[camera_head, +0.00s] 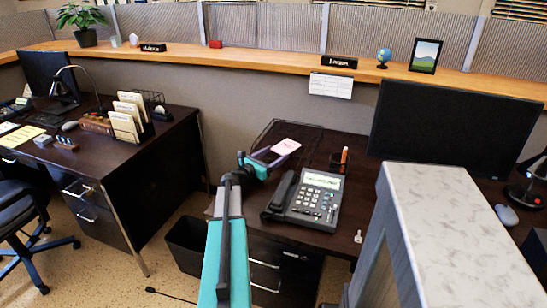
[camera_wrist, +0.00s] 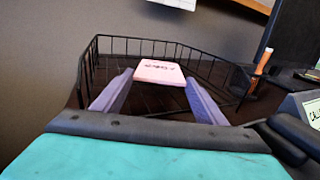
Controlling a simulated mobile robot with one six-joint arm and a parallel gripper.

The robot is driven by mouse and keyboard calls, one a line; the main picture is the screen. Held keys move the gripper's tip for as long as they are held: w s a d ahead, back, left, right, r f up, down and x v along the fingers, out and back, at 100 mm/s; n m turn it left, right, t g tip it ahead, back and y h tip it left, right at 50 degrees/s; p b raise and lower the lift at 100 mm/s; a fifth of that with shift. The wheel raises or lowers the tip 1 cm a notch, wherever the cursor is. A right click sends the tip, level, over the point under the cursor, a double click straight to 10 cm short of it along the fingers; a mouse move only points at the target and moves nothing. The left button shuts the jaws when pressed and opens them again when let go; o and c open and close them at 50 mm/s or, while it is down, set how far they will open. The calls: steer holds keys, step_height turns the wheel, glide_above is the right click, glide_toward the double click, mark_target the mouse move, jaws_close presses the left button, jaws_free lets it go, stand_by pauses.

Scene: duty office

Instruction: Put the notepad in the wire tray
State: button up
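The notepad (camera_head: 286,146) is a small pink pad with dark writing on top. It also shows in the wrist view (camera_wrist: 160,71), spanning the gap between the fingertips. My gripper (camera_head: 272,156) is shut on its side edges; in the wrist view the two purple-grey fingers (camera_wrist: 160,78) point forward to it. The black wire tray (camera_wrist: 137,41) has its rim around and beyond the notepad in the wrist view. The notepad appears above the tray floor; the exact height is hard to tell. In the head view the thin tray wires (camera_head: 297,123) blend with the dark desk.
A desk phone (camera_head: 312,198) stands just right of my gripper. An orange marker in a dark cup (camera_head: 343,158) stands right of the tray. A large monitor (camera_head: 450,125) is at the right. The partition wall (camera_head: 260,85) rises behind the tray.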

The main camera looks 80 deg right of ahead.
steer(key=o, duration=0.4)
steer(key=shift+o, duration=0.2)
steer(key=shift+r, duration=0.15)
steer(key=shift+r+p, duration=0.6)
steer(key=shift+r, duration=0.1)
steer(key=v, duration=0.4)
steer(key=b+v, duration=0.1)
steer(key=v, duration=0.7)
steer(key=shift+f, duration=0.25)
steer(key=shift+r, duration=0.1)
